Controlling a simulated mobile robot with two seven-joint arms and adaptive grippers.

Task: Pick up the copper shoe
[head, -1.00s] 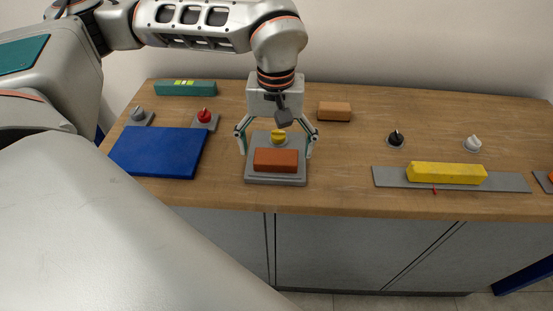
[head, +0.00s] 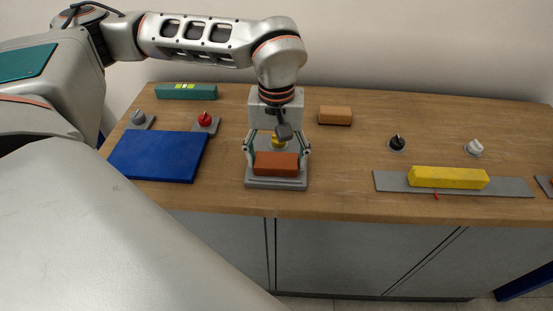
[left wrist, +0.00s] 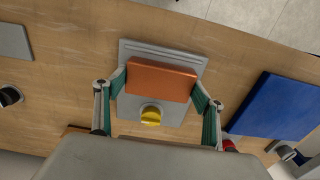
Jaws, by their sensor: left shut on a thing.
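The copper shoe (head: 276,165) is a reddish-orange block at the front of a stepped grey base (head: 276,183) near the table's front edge. My left gripper (head: 277,155) comes down from above and is shut on the copper shoe, one finger at each end. In the left wrist view the copper shoe (left wrist: 162,78) lies between the green-padded fingers (left wrist: 162,87), over the grey base (left wrist: 132,104). No clear gap shows under the shoe. A yellow knob (head: 278,141) stands on the base behind the shoe. My right gripper is not in view.
A blue slab (head: 158,156) lies left, with red (head: 204,119) and grey (head: 138,117) knobs behind it. A teal block (head: 186,91) and an orange-brown block (head: 335,115) lie farther back. A yellow bar (head: 448,177) rests on a grey strip at right. Table between is clear.

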